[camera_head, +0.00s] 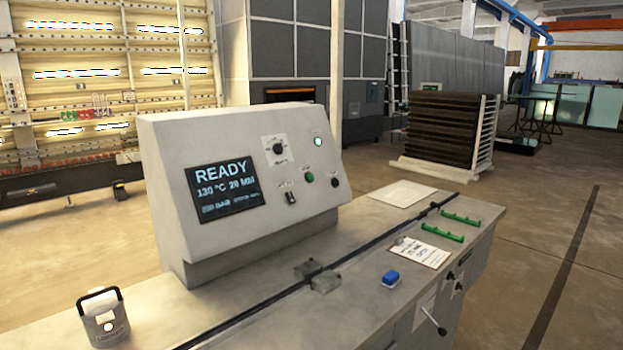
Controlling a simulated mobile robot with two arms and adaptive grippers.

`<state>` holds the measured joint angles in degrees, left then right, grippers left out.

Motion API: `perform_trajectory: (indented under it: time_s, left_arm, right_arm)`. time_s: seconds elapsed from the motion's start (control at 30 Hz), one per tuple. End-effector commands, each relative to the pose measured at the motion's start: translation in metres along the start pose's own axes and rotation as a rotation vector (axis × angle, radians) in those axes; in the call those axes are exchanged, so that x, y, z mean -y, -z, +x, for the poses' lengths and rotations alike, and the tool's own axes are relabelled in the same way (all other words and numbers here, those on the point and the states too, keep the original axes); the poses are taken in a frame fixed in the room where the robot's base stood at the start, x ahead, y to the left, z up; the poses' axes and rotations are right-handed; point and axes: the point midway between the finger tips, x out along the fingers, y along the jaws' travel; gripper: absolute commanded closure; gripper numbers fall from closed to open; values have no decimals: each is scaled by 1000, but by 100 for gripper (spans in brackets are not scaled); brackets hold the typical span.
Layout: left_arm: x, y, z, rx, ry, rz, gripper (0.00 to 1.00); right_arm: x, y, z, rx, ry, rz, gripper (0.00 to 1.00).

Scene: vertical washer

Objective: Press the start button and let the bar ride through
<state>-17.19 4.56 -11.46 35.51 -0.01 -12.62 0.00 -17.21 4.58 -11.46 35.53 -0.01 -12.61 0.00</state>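A grey sloped control console (215,130) stands on a grey bench. Its screen (224,190) reads READY, 130 °C and 20 MM. A green button (309,178) sits on its face at the right; its label is too small to read. A lit green-white lamp (318,141) is above it. A black knob (279,148), a small switch (291,198) and a dark button (334,183) are around it. A long thin dark bar (385,228) lies along the bench, passing between small metal blocks (325,282). Neither gripper is in view.
A lever (432,320) sticks out in front. Floor is clear at the right.

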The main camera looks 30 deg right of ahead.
Motion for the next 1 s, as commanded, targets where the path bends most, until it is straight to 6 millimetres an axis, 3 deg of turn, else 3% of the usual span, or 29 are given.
perform_trajectory:
  time_s: [0.03, 0.3, 0.37, 1.0]
  left_arm:
    - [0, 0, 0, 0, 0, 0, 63]
    - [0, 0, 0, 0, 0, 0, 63]
    - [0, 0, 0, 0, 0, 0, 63]
    - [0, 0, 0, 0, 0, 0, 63]
  right_arm:
    - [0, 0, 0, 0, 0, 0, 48]
    - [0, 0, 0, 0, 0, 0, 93]
    - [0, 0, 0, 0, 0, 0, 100]
    - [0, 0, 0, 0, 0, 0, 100]
